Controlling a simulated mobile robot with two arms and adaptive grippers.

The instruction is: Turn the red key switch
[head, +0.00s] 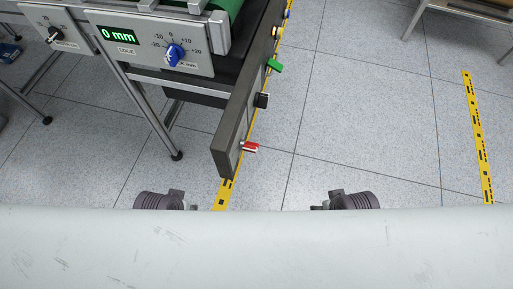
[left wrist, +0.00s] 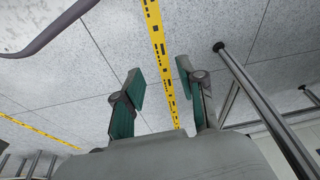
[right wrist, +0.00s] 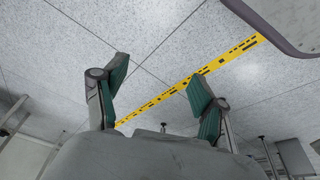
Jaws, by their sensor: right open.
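The red key switch (head: 250,147) sticks out to the right from the near end of a dark upright panel (head: 233,137). It shows only in the head view. My left gripper (left wrist: 159,74) is open and empty in the left wrist view, its green-padded fingers apart over the floor. My right gripper (right wrist: 158,75) is also open and empty in the right wrist view. In the head view only parts of my two arms show, low in the picture. Both are apart from the switch, and their fingertips cannot be made out there.
Farther along the panel are a black knob (head: 262,100), a green handle (head: 274,66) and smaller knobs. A display box with a blue dial (head: 175,54) stands left on a metal-legged frame. Yellow tape (head: 478,135) marks the floor. The floor right of the panel is clear.

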